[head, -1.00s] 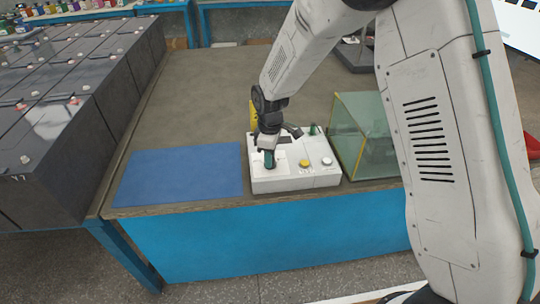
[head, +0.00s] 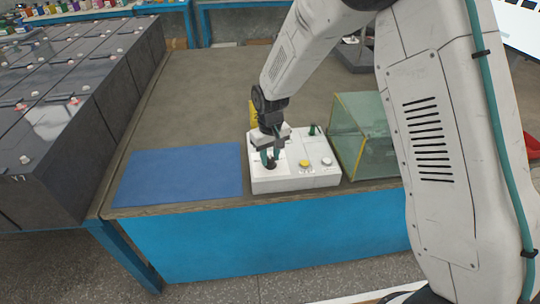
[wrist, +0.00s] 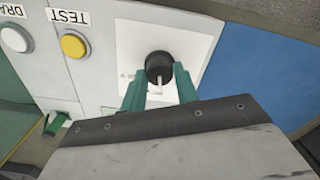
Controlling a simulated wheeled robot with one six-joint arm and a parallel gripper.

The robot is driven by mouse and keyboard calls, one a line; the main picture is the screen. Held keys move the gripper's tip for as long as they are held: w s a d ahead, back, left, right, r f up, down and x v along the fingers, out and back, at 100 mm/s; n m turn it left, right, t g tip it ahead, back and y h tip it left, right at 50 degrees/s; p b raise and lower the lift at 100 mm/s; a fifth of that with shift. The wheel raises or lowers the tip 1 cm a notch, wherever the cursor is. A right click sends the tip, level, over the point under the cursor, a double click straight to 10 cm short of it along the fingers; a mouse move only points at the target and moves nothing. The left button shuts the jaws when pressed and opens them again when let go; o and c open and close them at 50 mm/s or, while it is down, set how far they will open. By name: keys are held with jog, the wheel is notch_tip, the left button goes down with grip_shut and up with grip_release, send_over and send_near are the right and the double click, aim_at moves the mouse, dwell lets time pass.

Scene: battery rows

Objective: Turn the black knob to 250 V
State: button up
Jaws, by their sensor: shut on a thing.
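The black knob (head: 270,165) is on the white dial plate of a white tester box (head: 290,182). In the wrist view the round black knob (wrist: 159,66) shows a white pointer mark on the side toward my gripper. My gripper (wrist: 160,80) is shut on the knob, with a green finger on each side of it. In the head view my gripper (head: 269,157) points down onto the box's left part. An "A" shows on the plate; I cannot read any voltage marks, so the setting is unclear.
The box has a yellow TEST button (head: 305,163) and a white button (head: 326,162). A green-tinted clear case (head: 362,140) stands close on the right. A blue mat (head: 180,175) lies left. Large dark batteries (head: 70,130) stand beyond it. The bench behind is mostly clear.

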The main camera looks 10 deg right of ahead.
aim_at(271, 158)
jog(key=shift+m, duration=1.1)
jog(key=o, duration=1)
jog(key=shift+c, duration=0.2)
jog(key=shift+r, duration=0.15)
notch_tip(271, 158, up, 8)
jog(key=shift+f, duration=0.2)
